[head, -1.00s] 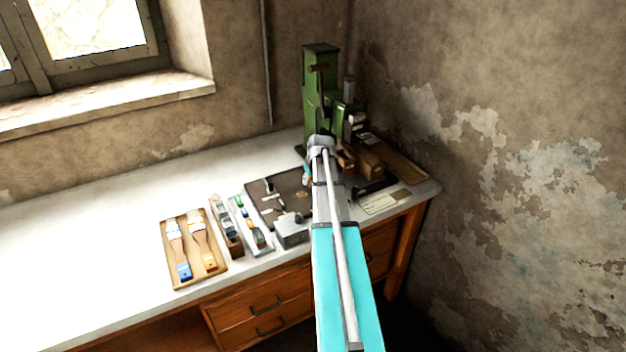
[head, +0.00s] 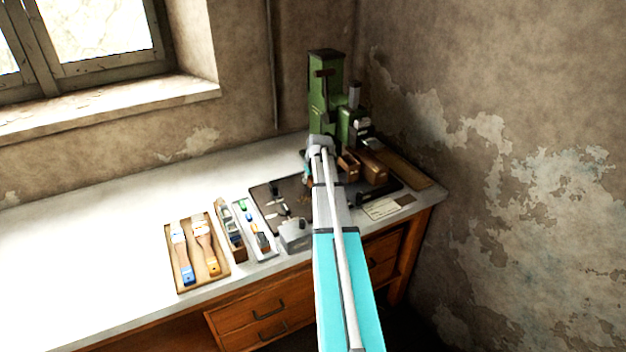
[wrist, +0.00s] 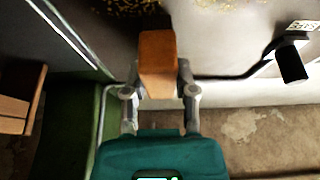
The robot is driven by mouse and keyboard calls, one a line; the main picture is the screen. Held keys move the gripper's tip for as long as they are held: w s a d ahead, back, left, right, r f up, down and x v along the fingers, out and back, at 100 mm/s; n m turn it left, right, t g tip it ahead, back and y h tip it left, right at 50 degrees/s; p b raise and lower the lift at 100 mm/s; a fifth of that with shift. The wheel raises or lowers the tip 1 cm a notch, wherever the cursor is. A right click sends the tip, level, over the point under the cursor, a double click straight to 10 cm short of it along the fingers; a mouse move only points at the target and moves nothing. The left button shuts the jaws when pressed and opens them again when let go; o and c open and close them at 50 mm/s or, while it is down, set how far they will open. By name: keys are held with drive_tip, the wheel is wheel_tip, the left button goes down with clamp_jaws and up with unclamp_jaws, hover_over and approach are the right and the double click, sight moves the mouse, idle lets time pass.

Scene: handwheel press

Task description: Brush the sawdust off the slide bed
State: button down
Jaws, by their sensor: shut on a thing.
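My gripper (wrist: 160,92) is shut on a brown wooden block-like handle (wrist: 157,62) in the wrist view. Whether it has bristles, and whether its far end touches anything, I cannot tell. Golden sawdust specks (wrist: 130,4) lie at the top edge of the wrist view, on a grey surface (wrist: 205,22) that looks like the slide bed, beyond the held handle. In the head view my arm reaches to the foot of the green press (head: 325,90). My gripper's fingers and most of the slide bed are hidden there behind the arm.
A wooden tray (head: 172,275) with two paintbrushes lies at the left. Narrow trays of small items and a dark mat (head: 262,203) stand between it and my arm. Wooden blocks (head: 372,168) sit right of the press. A black-knobbed bar (wrist: 290,62) shows in the wrist view.

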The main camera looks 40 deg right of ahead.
drive_tip(key=shift+d, duration=0.1)
drive_tip(key=shift+s+d, duration=0.3)
drive_tip(key=shift+d, duration=0.3)
drive_tip(key=shift+f, duration=0.1)
drive_tip(key=shift+s, duration=0.15)
drive_tip(key=shift+s+a, duration=0.2)
drive_tip(key=shift+s, duration=0.6)
drive_tip(key=shift+s+a, duration=0.2)
drive_tip(key=shift+s, duration=0.55)
drive_tip(key=shift+s+a, duration=0.25)
drive_tip(key=shift+s, duration=0.65)
drive_tip(key=shift+s+a, duration=0.2)
drive_tip(key=shift+s, duration=0.7)
drive_tip(key=shift+f, duration=0.1)
